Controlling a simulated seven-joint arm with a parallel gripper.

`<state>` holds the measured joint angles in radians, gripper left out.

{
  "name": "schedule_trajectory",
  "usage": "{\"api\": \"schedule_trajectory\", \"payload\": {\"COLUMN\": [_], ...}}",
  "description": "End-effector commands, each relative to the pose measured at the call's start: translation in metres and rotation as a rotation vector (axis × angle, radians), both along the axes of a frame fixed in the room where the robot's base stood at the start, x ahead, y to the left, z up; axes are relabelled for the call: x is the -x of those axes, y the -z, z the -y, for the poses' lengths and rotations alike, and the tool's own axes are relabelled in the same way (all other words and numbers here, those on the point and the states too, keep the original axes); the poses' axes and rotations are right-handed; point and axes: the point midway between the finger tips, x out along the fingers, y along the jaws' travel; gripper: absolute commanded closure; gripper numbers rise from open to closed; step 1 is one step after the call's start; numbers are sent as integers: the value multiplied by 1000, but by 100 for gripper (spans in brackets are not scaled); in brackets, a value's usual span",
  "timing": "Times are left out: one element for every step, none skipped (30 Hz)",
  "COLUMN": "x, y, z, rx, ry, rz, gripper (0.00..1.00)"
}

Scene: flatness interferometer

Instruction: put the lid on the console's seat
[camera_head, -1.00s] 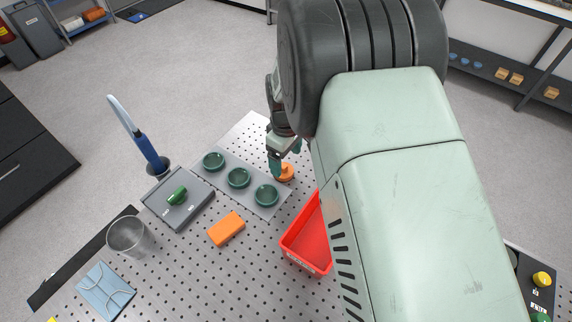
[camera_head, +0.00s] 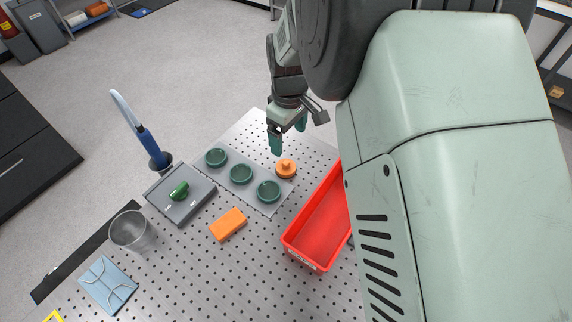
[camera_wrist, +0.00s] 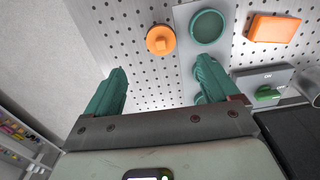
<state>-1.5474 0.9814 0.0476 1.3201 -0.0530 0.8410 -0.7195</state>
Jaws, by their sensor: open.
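An orange round lid with a knob (camera_head: 286,169) sits on the perforated table beside the edge of a grey plate (camera_head: 223,184). The plate carries three round green dishes (camera_head: 241,174). The lid also shows in the wrist view (camera_wrist: 160,40), next to a green dish (camera_wrist: 207,26). My gripper (camera_head: 287,137) is open and empty, above and behind the lid, apart from it. In the wrist view one finger of my gripper (camera_wrist: 160,82) hides part of the plate. A grey box with a green handle (camera_head: 180,190) stands left of the plate. I cannot tell which part is the console's seat.
An orange block (camera_head: 228,225) lies in front of the plate. A red bin (camera_head: 315,225) stands to the right, partly hidden by my arm. A clear cup (camera_head: 130,232), a blue folded cloth (camera_head: 107,284) and a blue upright tool (camera_head: 153,150) are on the left.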

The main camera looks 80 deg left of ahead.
Motion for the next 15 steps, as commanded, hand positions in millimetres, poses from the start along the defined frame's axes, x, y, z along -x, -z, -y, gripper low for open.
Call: {"api": "schedule_trajectory", "payload": {"x": [1, 1, 2, 2, 3, 3, 4, 4, 5, 5, 6, 6, 7, 7, 8], "y": [1, 2, 3, 4, 5, 7, 8, 9, 11, 11, 12, 13, 14, 15, 15], "z": [0, -1, -1, -2, -3, -4, -4, -5, -6, -6, -7, -7, -8, -8, -9], "rx": [0, 1, 1, 1, 1, 1, 2, 2, 2, 2, 1, 1, 1, 1, 1], "ry": [40, 79, 145, 203, 268, 358, 427, 494, 580, 640, 696, 762, 807, 844, 886], "rz": [0, -1, 0, 0, 0, 0, 0, 0, 0, 0, 1, 1, 0, 0, 0], "gripper": [12, 12, 12, 12, 12, 12, 12, 12, 12, 12, 12, 12, 12, 12, 12]}}
